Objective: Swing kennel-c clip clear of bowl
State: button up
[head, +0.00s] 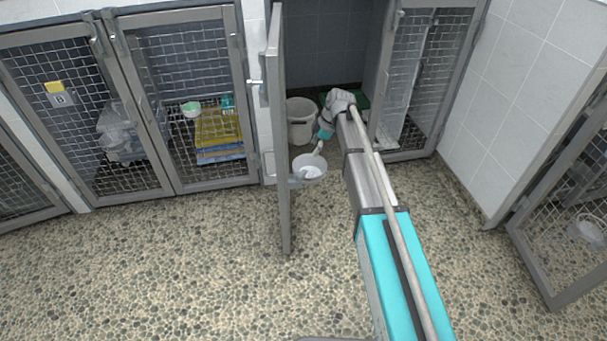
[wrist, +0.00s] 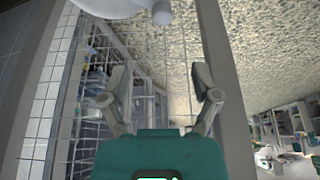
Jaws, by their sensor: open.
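A white bowl (head: 312,166) sits beside the inner face of an open mesh kennel door (head: 277,130), which is edge-on in the head view. A small grey clip part (head: 298,182) shows at the bowl's door side; its exact position is hard to tell. No C label is visible. My gripper (head: 319,149) reaches in from the right, just above the bowl. In the wrist view, my gripper (wrist: 160,76) is open and empty, facing the door mesh (wrist: 150,90). A white bowl-like shape (wrist: 108,5) and a rounded knob (wrist: 162,13) are at the top.
A grey bucket (head: 301,120) stands inside the open kennel behind my gripper. A closed kennel marked B (head: 59,98) is at left, beside another with folded yellow and blue towels (head: 218,130). Another mesh door (head: 425,70) stands right of my arm. The speckled floor (head: 150,270) in front is clear.

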aim_at(300, 173)
jog(key=shift+b+x, duration=6.15)
jog(key=shift+x, duration=0.65)
jog(key=shift+c, duration=0.3)
